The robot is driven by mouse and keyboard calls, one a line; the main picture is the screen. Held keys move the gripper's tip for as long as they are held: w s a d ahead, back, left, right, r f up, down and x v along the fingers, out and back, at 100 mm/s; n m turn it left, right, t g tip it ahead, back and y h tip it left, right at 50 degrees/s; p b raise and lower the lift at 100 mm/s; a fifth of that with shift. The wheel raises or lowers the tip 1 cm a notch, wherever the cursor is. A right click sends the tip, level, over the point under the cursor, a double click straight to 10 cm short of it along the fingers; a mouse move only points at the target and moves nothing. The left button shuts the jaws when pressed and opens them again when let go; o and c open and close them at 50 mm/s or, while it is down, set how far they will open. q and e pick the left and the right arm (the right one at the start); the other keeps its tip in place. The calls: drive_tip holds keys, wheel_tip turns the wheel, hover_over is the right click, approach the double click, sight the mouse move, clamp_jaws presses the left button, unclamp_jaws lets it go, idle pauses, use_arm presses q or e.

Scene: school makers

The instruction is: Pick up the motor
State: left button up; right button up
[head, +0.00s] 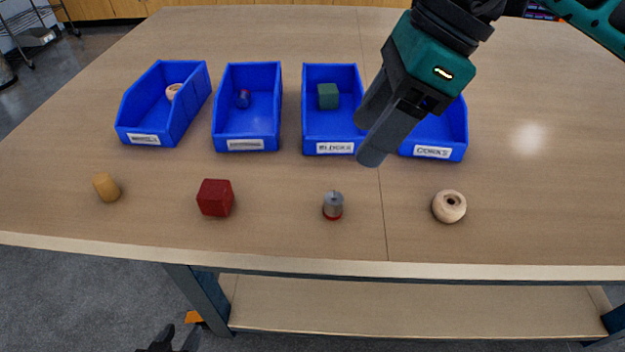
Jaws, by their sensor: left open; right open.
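The motor (333,204) is a small grey cylinder with a red base. It stands upright near the front edge of the table (280,185), between a red block and a wooden wheel. My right gripper (366,140) reaches in from the upper right. Its grey fingers point down and left, above and behind the motor in the picture. It is open, holds nothing and is apart from the motor. It covers part of the right-hand bins.
A cork (106,187), a red block (215,197) and a wooden wheel (449,206) line the front. Several labelled blue bins stand behind: one with a wheel (138,115), one with a small part (247,118), BLOCKS (330,125), CORKS (450,127). Table is clear around the motor.

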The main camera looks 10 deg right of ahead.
sight(334, 191)
drive_tip(key=shift+h, duration=0.3)
drive_tip(key=x, duration=0.7)
drive_tip(key=shift+w+d+f, duration=0.2)
drive_tip(key=shift+w+d, duration=0.1)
drive_tip(key=shift+w, duration=0.1)
drive_tip(key=x, duration=0.5)
drive_tip(key=shift+s+d+f, duration=0.1)
drive_tip(key=shift+s+f, duration=0.05)
clamp_jaws()
